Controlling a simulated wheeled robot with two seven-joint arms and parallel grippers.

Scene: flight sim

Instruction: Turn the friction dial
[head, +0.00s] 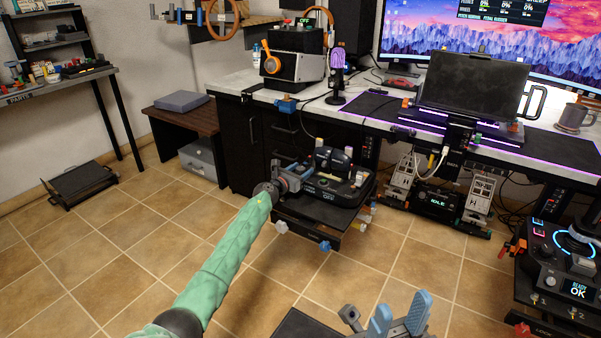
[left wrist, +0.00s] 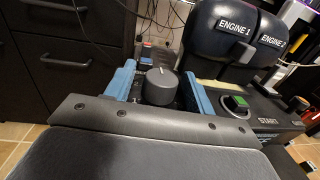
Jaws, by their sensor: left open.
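The friction dial is a dark grey round knob with a pale line (left wrist: 160,86) in the left wrist view, on the throttle unit (head: 337,186). My left gripper (head: 292,178) reaches the left side of this unit. In the left wrist view its blue fingers stand apart, one on each side of the dial; I cannot tell whether they touch it. In the head view the gripper hides the dial. My right gripper (head: 400,314) is at the bottom of the head view, with its blue fingers apart and nothing between them.
Two dark levers marked ENGINE 1 (left wrist: 228,35) and ENGINE 2 (left wrist: 272,42) rise close behind the dial. A green START button (left wrist: 236,104) lies to its right. The desk (head: 555,148) with black drawers (head: 235,140) stands behind. Tiled floor is open at the left.

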